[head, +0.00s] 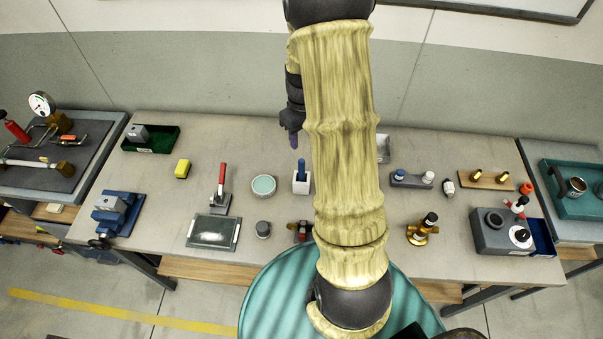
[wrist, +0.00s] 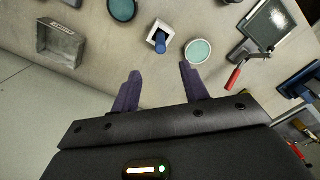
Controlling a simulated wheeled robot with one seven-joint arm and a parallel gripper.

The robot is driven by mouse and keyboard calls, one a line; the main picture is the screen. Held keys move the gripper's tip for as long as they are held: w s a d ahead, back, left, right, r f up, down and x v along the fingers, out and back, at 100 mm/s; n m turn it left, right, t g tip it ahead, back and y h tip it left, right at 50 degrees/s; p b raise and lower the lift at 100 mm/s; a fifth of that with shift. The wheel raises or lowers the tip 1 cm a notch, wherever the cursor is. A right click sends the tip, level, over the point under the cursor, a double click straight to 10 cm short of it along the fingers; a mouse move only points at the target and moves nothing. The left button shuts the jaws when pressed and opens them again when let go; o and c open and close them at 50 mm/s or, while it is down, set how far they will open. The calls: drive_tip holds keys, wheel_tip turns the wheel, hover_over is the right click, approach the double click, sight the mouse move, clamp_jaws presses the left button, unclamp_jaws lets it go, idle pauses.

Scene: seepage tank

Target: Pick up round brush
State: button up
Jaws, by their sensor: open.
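A blue handle (head: 301,167) stands upright in a small white square holder (head: 301,186) near the middle of the bench; I take it for the round brush, its lower end hidden in the holder. In the wrist view the blue handle (wrist: 160,45) rises from the white holder (wrist: 166,31), ahead of and between the fingertips. My gripper (wrist: 158,70) is open and empty, its purple fingers apart and not touching the handle. In the head view my gripper (head: 293,138) is beyond the holder, partly hidden by my arm.
A round teal-topped dish (head: 264,186) sits close beside the holder. A red-handled lever tool (head: 221,190) stands farther left. The wrist view shows a metal tray (wrist: 60,44) and another teal round thing (wrist: 122,10). My arm hides part of the bench.

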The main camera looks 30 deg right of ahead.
sight(301, 168)
wheel_tip(301, 168, down, 10)
drive_tip(key=p, duration=0.3)
drive_tip(key=shift+f, duration=0.2)
drive_tip(key=shift+f, duration=0.1)
drive_tip(key=f+p, duration=0.2)
drive_tip(key=shift+w+a+f+p, duration=0.1)
drive_tip(key=shift+w+f+p, duration=0.15)
drive_tip(key=shift+p, duration=0.15)
drive_tip(key=shift+f+p, duration=0.35)
drive_tip(key=shift+f, duration=0.9)
drive_tip(key=shift+c, duration=0.3)
clamp_jaws()
